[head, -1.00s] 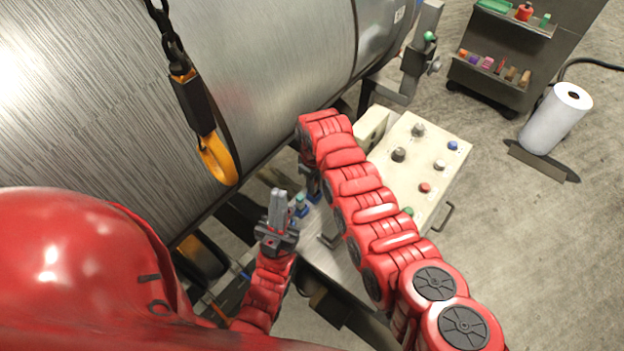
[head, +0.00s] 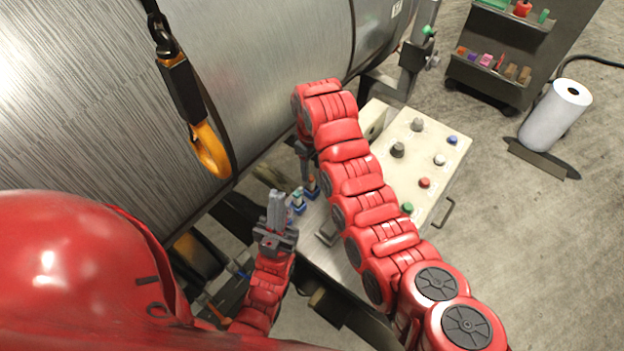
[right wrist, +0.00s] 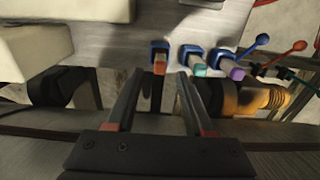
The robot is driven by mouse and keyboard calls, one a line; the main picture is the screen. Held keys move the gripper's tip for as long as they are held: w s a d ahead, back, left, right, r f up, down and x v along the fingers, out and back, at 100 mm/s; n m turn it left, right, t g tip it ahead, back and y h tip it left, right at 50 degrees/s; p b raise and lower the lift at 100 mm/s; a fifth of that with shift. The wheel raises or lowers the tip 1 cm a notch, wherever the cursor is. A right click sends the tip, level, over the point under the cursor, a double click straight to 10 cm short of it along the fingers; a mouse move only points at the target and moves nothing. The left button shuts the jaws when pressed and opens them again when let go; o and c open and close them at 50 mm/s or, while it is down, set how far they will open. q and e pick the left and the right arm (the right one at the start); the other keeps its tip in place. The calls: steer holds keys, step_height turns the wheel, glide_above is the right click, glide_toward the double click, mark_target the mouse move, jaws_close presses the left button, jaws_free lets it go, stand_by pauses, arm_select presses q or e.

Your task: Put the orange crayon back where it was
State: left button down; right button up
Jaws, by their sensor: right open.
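The orange crayon (right wrist: 160,62) sits in a blue holder (right wrist: 160,46) at the edge of a grey metal plate in the right wrist view. Its orange end points toward my right gripper (right wrist: 159,78). That gripper is open, with one finger to each side of the crayon's line and a visible gap to both; how far the tips are from it in depth I cannot tell. In the head view my right gripper is mostly hidden by its own arm. My left gripper (head: 277,207) has its fingers together, empty, beside the blue holders (head: 298,201).
A teal crayon (right wrist: 198,69) and a purple crayon (right wrist: 236,72) sit in neighbouring blue holders. A cream control box (head: 425,150) with knobs stands right of my right arm. A large metal roll (head: 280,70) fills the back, with a hanging hook (head: 208,150) before it.

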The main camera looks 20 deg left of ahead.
step_height(320, 180, up, 4)
steer(key=shift+w+p, duration=0.1)
steer(key=shift+p, duration=0.25)
steer(key=shift+r, duration=0.75)
steer(key=shift+s+f, duration=0.1)
steer(key=shift+s, duration=0.1)
